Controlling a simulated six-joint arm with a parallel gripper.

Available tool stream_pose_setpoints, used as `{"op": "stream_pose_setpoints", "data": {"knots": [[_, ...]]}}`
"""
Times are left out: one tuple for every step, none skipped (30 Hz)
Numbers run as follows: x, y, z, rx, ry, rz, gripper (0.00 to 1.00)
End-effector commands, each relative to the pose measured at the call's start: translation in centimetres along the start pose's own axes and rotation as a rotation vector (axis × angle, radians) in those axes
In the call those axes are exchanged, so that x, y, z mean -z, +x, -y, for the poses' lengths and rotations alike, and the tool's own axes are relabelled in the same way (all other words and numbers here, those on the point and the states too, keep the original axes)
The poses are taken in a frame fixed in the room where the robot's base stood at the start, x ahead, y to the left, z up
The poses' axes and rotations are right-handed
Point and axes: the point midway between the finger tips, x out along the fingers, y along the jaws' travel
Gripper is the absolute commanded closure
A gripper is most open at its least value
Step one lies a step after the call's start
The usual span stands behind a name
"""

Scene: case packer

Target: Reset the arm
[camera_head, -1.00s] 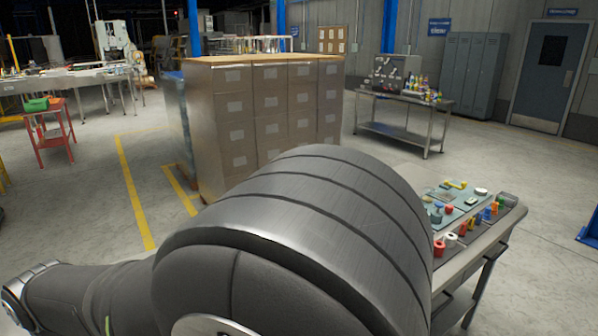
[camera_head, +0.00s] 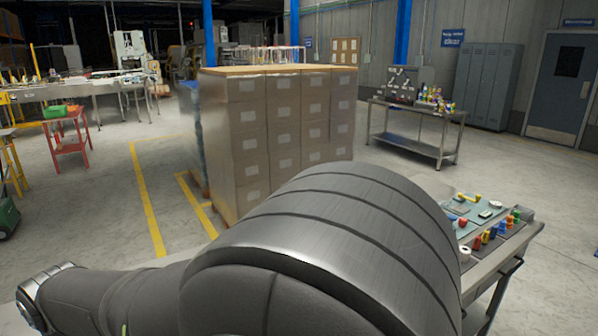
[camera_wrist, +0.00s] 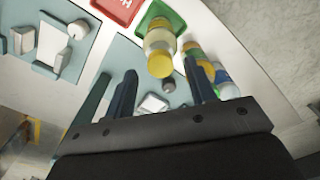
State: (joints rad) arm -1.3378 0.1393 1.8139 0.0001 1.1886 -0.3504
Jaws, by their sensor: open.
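My gripper (camera_wrist: 160,70) shows in the wrist view with its two dark fingers spread apart and nothing held between them. A bottle with a yellow cap (camera_wrist: 160,62) appears beyond the fingertips, in or over a green tray (camera_wrist: 172,20); I cannot tell how far it is from the fingers. More bottles (camera_wrist: 222,78) show partly behind the right finger. In the head view, my grey arm fills the lower middle, and my gripper is out of sight.
A bench (camera_head: 482,262) with small coloured parts stands at the right, partly hidden by my arm. A tall stack of cartons (camera_head: 285,130) stands behind my arm. A metal table (camera_head: 405,145) is at the back right, and a red stand (camera_head: 70,145) at the left.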

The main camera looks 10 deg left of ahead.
Motion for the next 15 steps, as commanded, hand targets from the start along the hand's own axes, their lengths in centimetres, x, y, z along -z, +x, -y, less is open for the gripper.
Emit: {"op": "stream_pose_setpoints", "data": {"knots": [[-0.1,1.1,0.0,0.002,0.0,0.005,0.49],[-0.1,1.7,0.0,0.002,0.0,0.004,0.49],[-0.1,2.5,0.0,0.002,0.0,0.005,0.49],[0.0,2.5,0.0,0.0,0.0,0.0,0.49],[0.1,1.4,0.0,-0.002,0.0,-0.006,0.49],[0.1,0.5,0.0,-0.003,0.0,-0.007,0.49],[0.1,-0.2,0.0,-0.002,0.0,-0.006,0.49],[0.1,-0.8,0.0,-0.002,0.0,-0.006,0.49],[0.1,-1.6,0.0,-0.002,0.0,-0.006,0.49],[0.1,-2.2,0.0,-0.002,0.0,-0.005,0.49],[-0.6,-2.5,-0.5,-0.002,0.003,-0.004,0.49],[-1.2,-2.8,-1.0,-0.002,0.006,-0.004,0.49],[-1.6,-3.1,-1.2,-0.001,0.005,-0.003,0.49],[-2.0,-3.5,-1.6,-0.002,0.006,-0.004,0.49],[-2.6,-3.9,-2.0,-0.002,0.006,-0.004,0.49]]}}
